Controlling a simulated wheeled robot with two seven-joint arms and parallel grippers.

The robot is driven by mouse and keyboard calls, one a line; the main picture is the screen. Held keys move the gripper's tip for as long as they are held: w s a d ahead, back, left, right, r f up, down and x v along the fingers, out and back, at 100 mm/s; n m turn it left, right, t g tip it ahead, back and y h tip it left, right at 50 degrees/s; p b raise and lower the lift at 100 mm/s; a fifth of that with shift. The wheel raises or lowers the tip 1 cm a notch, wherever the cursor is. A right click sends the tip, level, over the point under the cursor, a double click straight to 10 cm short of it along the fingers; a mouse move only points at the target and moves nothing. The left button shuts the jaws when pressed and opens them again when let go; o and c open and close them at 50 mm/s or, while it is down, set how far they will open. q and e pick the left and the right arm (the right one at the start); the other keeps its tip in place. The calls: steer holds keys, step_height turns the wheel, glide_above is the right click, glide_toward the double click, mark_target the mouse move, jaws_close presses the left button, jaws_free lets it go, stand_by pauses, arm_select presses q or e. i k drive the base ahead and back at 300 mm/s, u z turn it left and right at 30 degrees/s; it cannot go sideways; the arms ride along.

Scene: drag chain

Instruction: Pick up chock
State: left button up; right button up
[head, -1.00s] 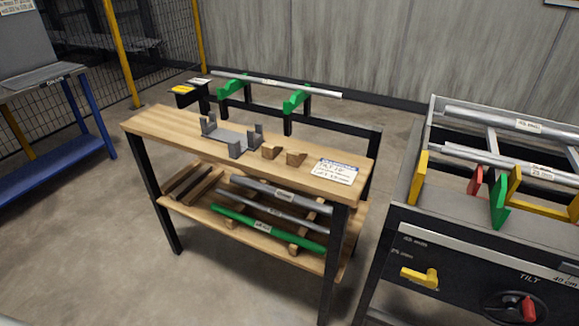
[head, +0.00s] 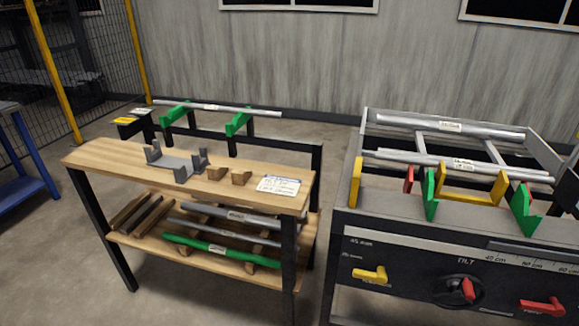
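Two small brown wooden chocks sit on the wooden bench top, right of a grey bracket (head: 177,164). The left chock (head: 217,172) is beside the bracket, and the right chock (head: 241,177) is a little apart from it. Both appear to be wedge-shaped blocks. Neither of my grippers shows in the head view, and nothing touches the chocks.
The bench top (head: 110,156) is mostly clear at its left end. A white label card (head: 280,185) lies at its right. Rods lie on the lower shelf (head: 140,243). A pipe (head: 215,107) rests on green supports behind. A machine (head: 400,240) with knobs stands right.

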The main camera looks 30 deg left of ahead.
mark_target(240, 177)
steer(key=u, duration=0.15)
steer(key=i, duration=0.85)
steer(key=u, duration=0.55)
